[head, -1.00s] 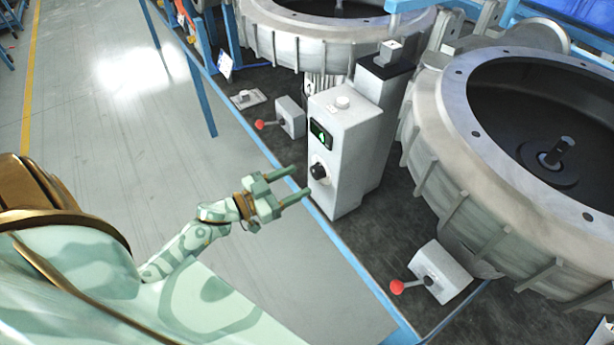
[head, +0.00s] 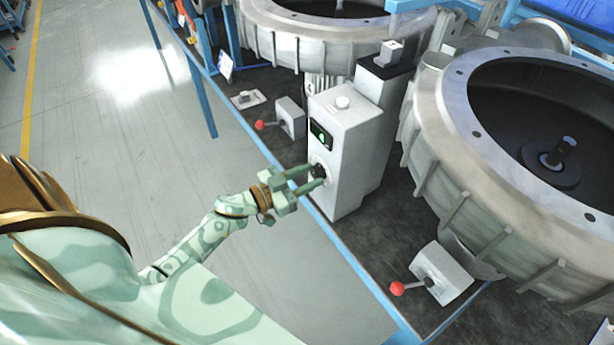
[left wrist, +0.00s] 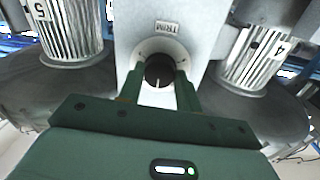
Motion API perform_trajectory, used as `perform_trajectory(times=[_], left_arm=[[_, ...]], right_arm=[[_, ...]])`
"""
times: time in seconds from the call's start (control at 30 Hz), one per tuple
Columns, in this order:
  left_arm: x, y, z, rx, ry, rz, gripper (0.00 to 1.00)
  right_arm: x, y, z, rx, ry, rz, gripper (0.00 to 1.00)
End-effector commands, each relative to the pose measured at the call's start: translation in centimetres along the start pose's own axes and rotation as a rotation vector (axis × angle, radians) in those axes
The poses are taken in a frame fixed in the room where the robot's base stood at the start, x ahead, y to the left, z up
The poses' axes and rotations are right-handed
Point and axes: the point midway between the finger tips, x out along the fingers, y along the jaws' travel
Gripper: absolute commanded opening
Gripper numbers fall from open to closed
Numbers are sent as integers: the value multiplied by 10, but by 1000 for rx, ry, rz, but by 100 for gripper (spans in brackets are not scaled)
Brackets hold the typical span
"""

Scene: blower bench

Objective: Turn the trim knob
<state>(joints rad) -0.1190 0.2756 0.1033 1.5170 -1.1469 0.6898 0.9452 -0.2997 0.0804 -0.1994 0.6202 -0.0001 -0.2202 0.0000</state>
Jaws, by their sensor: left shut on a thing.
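The trim knob (head: 319,171) is a small black round knob on the front of a white control box (head: 350,150), below a small green-lit display (head: 321,134). In the left wrist view the knob (left wrist: 159,71) sits on a pale round dial under a "TRIM" label (left wrist: 167,27), its white pointer mark aimed down. My left gripper (head: 313,176) has its two fingers around the knob, one on each side, and is shut on it. The fingers also show in the left wrist view (left wrist: 159,86). My right gripper is not in view.
Two large grey round blower housings (head: 440,170) stand behind and right of the box. Red-ball levers on small grey boxes stand on the bench at left (head: 290,117) and front right (head: 440,272). The bench's blue edge runs below the box; open floor lies left.

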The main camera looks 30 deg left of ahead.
Motion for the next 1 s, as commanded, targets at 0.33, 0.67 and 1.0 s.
perform_trajectory(times=[0.33,0.67,1.0], left_arm=[[0,0,-1,144,-8,2,12],[0,-1,-1,441,-25,3,12],[-1,-1,-1,763,-43,4,12]], right_arm=[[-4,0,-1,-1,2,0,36],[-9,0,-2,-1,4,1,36],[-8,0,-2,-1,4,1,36]])
